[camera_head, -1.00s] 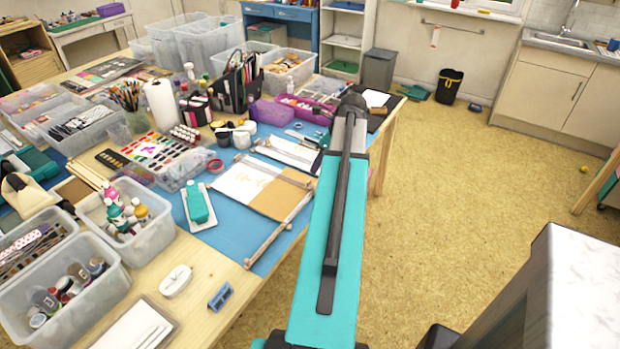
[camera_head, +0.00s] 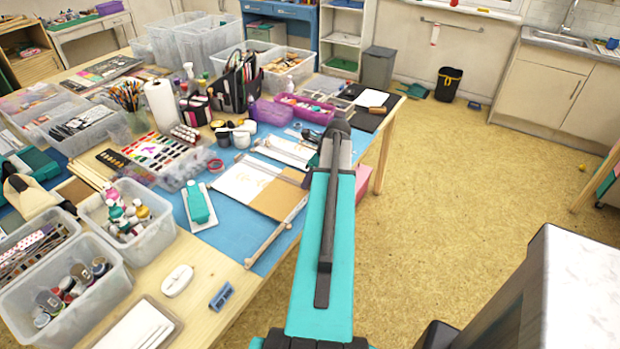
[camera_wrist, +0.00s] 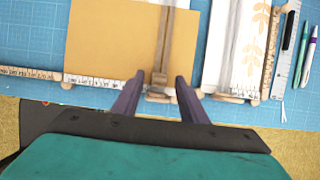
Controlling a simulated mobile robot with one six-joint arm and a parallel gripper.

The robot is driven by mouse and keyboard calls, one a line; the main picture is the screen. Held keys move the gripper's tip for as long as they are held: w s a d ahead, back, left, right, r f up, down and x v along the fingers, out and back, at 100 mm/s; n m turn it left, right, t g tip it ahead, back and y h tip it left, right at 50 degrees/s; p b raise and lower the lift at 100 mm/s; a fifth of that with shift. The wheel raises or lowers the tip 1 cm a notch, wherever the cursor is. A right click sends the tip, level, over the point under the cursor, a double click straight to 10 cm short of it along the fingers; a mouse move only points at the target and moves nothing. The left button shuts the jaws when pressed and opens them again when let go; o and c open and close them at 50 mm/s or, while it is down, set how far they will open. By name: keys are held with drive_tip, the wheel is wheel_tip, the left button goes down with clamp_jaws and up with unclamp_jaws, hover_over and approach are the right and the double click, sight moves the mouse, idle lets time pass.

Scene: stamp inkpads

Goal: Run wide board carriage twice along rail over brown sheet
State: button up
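The wide board lies on the blue mat, with a white sheet (camera_head: 241,183) and a brown sheet (camera_head: 277,199) on it in the head view. In the wrist view the brown sheet (camera_wrist: 105,40) fills the upper left. A grey and wooden carriage bar (camera_wrist: 161,60) crosses its right part, with a wooden end by the ruled rail (camera_wrist: 100,82). My gripper (camera_wrist: 154,84) is open, its two dark fingers on either side of that end. I cannot tell whether they touch it. In the head view my arm hides the gripper.
A second, narrower board (camera_head: 288,150) with a leaf-printed sheet (camera_wrist: 250,45) lies close to the right in the wrist view. Pens (camera_wrist: 303,50) and a ruler (camera_wrist: 285,55) lie beyond it.

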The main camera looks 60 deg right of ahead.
drive_tip(key=shift+f, duration=0.15)
clamp_jaws()
drive_tip(key=shift+w, duration=0.1)
idle(0.3)
